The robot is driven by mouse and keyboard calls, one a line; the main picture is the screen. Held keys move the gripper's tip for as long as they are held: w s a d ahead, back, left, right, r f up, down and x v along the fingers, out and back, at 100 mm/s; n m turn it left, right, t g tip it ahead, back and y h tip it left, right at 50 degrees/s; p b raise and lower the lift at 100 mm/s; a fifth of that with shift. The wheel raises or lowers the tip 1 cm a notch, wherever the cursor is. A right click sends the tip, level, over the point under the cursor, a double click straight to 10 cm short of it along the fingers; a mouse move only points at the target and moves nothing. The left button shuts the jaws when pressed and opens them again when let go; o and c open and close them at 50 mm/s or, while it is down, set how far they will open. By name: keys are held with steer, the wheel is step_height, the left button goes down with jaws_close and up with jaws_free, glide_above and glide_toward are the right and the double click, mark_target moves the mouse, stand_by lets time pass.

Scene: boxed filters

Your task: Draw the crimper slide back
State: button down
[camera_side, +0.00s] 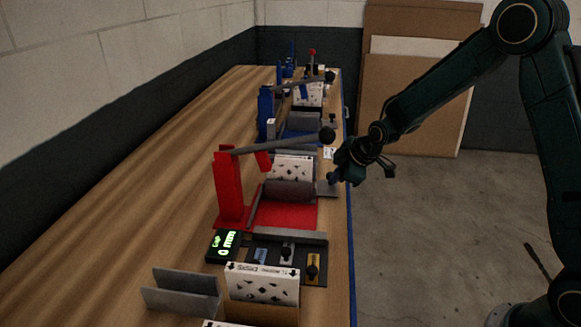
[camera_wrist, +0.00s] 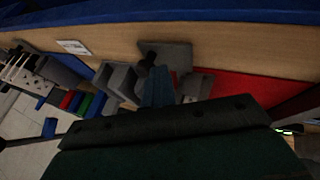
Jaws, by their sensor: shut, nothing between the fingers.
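The red crimper (camera_side: 230,190) stands on the bench with a long grey lever ending in a black ball (camera_side: 327,135). On its red base (camera_side: 290,215) lies a dark grey roller-like piece (camera_side: 288,191), with a white patterned filter box (camera_side: 292,168) behind it. A grey plate (camera_side: 327,189) sticks out at the base's right side; I take it to be part of the slide. My gripper (camera_side: 342,176) is at the bench's right edge, just above this plate, shut and empty. In the wrist view my fingers (camera_wrist: 157,88) point at a black knob (camera_wrist: 147,60) on a grey plate (camera_wrist: 172,52); contact is unclear.
A blue station (camera_side: 266,112) stands behind the crimper, with another farther back. In front are a green-lit display (camera_side: 223,245), a dark tray with several small knobbed blocks (camera_side: 288,252), a filter box (camera_side: 262,283) and grey upright plates (camera_side: 180,293). The bench's left side is clear.

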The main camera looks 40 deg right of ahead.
steer(key=shift+s+a+r, duration=0.1)
steer(key=shift+s+r, duration=0.05)
steer(key=shift+s, duration=0.1)
steer(key=s, duration=0.1)
steer(key=a, duration=0.1)
steer(key=s+a, duration=0.1)
steer(key=shift+s+r, duration=0.25)
steer(key=shift+s, duration=0.1)
steer(key=v, duration=0.9)
steer(key=shift+s+r, duration=0.3)
steer(key=s+r+m, duration=0.3)
steer(key=s, duration=0.5)
steer(key=s+a+r+m, duration=0.1)
steer(key=s+r+m, duration=0.2)
steer(key=s, duration=0.6)
steer(key=s+a+r+m+g, duration=0.1)
steer(key=s+r+m, duration=0.2)
steer(key=s, duration=0.5)
steer(key=shift+s+r+m, duration=0.3)
steer(key=shift+s+m, duration=0.05)
steer(key=shift+m, duration=0.05)
